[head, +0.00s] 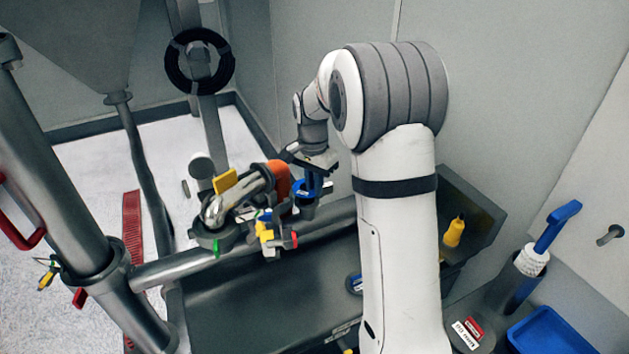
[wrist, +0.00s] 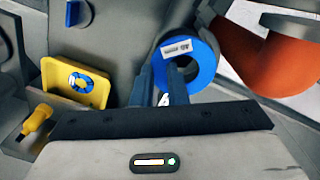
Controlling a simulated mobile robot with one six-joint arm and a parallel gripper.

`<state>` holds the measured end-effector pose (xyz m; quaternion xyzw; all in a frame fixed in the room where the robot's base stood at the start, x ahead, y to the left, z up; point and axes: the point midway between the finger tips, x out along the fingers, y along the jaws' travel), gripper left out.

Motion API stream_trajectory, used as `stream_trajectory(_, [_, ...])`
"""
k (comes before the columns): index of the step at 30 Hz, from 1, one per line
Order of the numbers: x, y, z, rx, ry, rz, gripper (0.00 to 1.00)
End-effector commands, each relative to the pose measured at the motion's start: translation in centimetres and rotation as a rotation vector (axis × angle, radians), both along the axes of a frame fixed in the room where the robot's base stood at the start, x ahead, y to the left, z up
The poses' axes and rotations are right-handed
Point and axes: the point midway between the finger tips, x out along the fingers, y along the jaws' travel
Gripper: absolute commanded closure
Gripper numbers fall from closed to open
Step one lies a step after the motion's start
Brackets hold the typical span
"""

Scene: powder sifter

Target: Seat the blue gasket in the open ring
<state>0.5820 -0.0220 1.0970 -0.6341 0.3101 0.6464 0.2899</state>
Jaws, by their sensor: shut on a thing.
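The blue gasket (head: 300,188) is a thick ring with a white label; it also shows in the wrist view (wrist: 205,65). My gripper (head: 313,180) points down at it, and in the wrist view my two fingers (wrist: 160,85) are at the gasket's left rim, shut on it. A grey round fitting (head: 305,211), which looks like the open ring, is just under the gasket in the head view. The gasket and fingers hide much of its opening. I cannot tell whether gasket and fitting touch.
An orange pipe part (head: 277,178) stands close left of the gasket, with yellow and red clamp parts (head: 268,232) in front. A yellow holder (wrist: 65,95) with a blue ring shows at left.

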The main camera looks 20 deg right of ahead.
Motion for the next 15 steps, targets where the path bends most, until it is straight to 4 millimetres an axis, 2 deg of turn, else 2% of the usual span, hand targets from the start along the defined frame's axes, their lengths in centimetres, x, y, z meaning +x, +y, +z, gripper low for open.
stream_trajectory(1, [0.0, 0.0, -0.73, 0.0, 0.0, 0.0, 1.0])
stream_trajectory(4, [-0.01, 0.0, -1.19, 0.0, 0.0, 0.0, 1.0])
stream_trajectory(15, [-0.01, -0.01, -1.33, 0.0, 0.0, 0.0, 1.0])
